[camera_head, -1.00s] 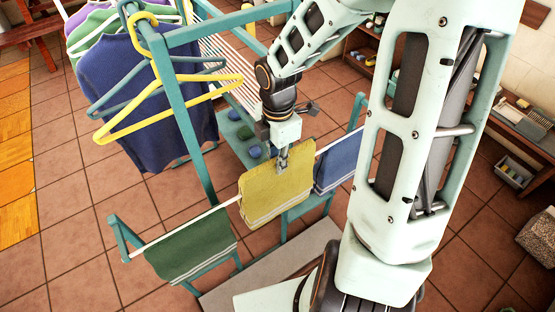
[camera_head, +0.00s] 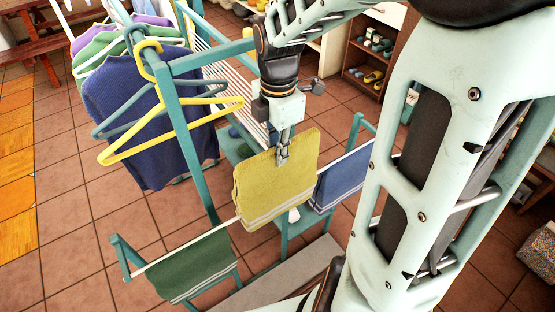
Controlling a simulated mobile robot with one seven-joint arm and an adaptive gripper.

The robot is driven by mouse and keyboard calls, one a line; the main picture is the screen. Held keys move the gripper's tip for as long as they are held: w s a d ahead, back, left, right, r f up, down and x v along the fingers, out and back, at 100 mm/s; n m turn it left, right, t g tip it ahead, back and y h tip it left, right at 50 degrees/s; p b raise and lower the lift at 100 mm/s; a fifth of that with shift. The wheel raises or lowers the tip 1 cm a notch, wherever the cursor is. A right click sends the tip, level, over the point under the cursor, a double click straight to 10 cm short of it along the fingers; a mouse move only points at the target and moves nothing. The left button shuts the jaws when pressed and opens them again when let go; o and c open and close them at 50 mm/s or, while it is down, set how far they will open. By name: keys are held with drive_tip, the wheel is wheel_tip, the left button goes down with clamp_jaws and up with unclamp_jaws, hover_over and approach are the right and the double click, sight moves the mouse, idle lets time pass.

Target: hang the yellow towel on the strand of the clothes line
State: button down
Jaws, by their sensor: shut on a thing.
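The yellow towel (camera_head: 265,185) hangs from my gripper (camera_head: 283,155), which is shut on its upper edge. It has pale stripes near its lower edge. The clothes line strand (camera_head: 226,224) is a white line on a low teal frame, running from lower left to upper right. The towel is in front of or over the strand's middle and hides that stretch; I cannot tell whether the strand passes under its fold. A green towel (camera_head: 185,265) hangs on the strand at left, and a blue towel (camera_head: 340,180) hangs at right.
A teal clothes rack (camera_head: 185,120) with shirts, including a dark blue one (camera_head: 150,120), and a yellow hanger (camera_head: 170,115) stands at left, close to the towel. A teal stool or shelf (camera_head: 235,147) is behind. Tiled floor is open at lower left.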

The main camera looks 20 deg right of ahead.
wheel_tip(320, 180, up, 10)
drive_tip(key=shift+f, duration=0.15)
idle(0.4)
